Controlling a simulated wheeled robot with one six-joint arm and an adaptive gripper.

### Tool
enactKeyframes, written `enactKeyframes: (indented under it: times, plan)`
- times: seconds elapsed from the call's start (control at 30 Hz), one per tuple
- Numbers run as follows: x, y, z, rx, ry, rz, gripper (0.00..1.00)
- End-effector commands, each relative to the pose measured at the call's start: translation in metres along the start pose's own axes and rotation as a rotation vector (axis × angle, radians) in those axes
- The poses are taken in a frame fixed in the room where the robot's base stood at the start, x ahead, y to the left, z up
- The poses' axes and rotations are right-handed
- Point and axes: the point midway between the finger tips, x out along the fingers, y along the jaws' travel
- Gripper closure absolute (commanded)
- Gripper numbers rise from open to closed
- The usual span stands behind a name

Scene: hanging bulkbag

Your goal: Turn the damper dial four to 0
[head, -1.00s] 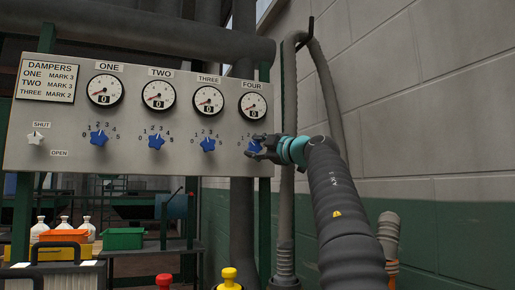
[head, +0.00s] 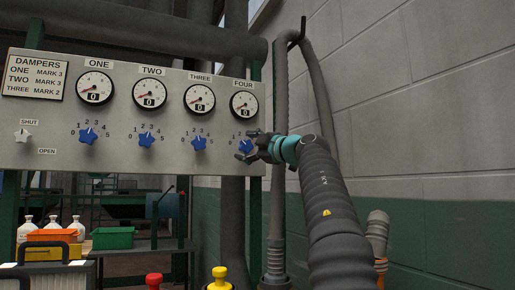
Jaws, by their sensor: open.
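The blue damper dial four (head: 246,144) sits at the right end of the grey panel (head: 60,110), under the gauge marked FOUR (head: 244,105), which reads 0. My gripper (head: 244,147) is open, with its fingers in front of and around the right side of the dial. The fingers hide part of the dial and most of its scale marks. I cannot tell whether they touch it or where the dial points.
Blue dials one (head: 88,136), two (head: 146,140) and three (head: 199,144) are left of it. A white shut/open knob (head: 22,136) is at the far left. A grey hose (head: 279,150) hangs right of the panel, near my arm. A block wall (head: 430,110) closes the right side.

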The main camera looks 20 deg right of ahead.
Motion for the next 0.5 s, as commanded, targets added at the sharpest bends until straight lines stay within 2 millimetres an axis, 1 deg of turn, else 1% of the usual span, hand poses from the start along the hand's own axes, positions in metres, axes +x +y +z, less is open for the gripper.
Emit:
enactKeyframes:
  times: [0.17,0.37,0.5]
  plan:
    - [-0.012,0.001,-0.001,0.001,-0.001,0.0,0.34]
    - [-0.032,0.0,-0.001,0.001,-0.002,0.001,0.34]
    - [-0.054,0.001,-0.001,0.001,-0.002,0.001,0.34]
